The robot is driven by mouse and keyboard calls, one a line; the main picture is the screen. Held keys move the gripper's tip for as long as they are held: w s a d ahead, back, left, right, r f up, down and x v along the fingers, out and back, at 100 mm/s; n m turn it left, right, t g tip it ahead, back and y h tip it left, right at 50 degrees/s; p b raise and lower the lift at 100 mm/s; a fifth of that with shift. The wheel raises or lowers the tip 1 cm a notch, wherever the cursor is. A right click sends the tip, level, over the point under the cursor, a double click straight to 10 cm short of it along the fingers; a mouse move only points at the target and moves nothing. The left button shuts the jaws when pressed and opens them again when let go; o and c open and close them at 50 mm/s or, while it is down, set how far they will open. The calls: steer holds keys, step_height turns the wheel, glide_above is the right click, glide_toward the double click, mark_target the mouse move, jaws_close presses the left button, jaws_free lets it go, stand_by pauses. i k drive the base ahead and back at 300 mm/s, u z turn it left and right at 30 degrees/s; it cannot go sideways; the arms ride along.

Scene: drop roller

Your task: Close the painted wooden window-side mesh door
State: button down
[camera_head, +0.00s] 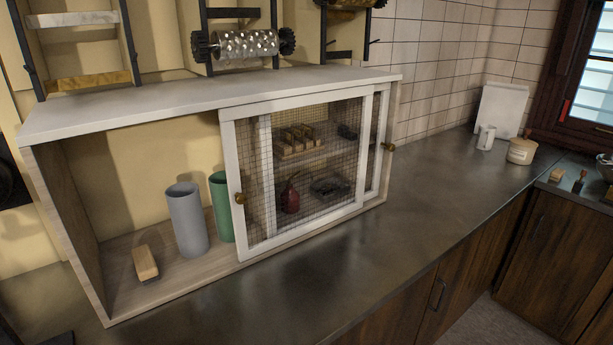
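A white-topped wooden cabinet (205,92) stands on the counter, with two white-framed mesh doors at its front. The door with the brass knob (239,199) on its left edge is the front one (312,237). The other door (383,128), nearer the window, sits behind it and has a brass knob (389,147) at the cabinet's right end. The two doors overlap almost fully over the right part, and a stile of the rear one shows through the mesh. The cabinet's left part is open. My gripper is not in view.
In the open part are a brush (145,263), a grey cylinder (186,220) and a green cylinder (221,207). The dark counter (400,225) is clear in front of the doors. A window (592,75) is at far right.

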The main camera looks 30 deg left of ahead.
mark_target(227, 116)
steer(key=u, duration=0.65)
steer(key=i, duration=0.8)
steer(key=u, duration=0.9)
